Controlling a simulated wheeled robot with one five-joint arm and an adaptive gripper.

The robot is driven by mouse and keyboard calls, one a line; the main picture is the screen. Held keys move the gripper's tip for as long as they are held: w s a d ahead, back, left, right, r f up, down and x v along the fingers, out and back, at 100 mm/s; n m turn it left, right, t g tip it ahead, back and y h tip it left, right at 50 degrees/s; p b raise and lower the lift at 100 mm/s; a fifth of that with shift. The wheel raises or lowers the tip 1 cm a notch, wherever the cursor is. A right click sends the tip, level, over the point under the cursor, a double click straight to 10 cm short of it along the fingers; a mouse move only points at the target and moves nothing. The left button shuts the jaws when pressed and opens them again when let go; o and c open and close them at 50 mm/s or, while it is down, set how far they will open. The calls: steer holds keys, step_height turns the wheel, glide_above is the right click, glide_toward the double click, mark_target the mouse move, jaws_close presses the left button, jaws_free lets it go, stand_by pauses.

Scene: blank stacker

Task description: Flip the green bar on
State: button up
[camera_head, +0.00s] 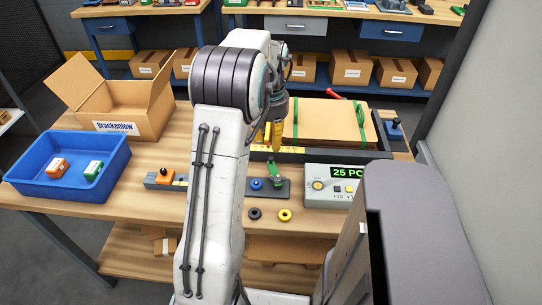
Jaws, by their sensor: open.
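A dark plate (256,195) lies on the wooden bench near its front edge. A green bar-like lever (274,174) stands on the plate and looks upright or slightly tilted; it is too small to tell its exact setting. A blue knob (256,184) sits to its left on the same plate. My gripper (268,139) with yellow fingers is open, above and behind the green bar, in front of the cardboard stack. It looks apart from the bar. My own arm hides part of the bench to the left of the plate.
A control box (336,172) with a "25 PC" display stands right of the plate. A strapped cardboard stack (318,122) lies behind. A blue bin (52,195) and an open carton (128,122) are at left. Black (254,213) and yellow (285,215) rings lie in front.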

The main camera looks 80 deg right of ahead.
mark_target(271, 158)
steer(key=shift+f, duration=3.6)
steer(key=shift+o, duration=0.3)
jaws_close()
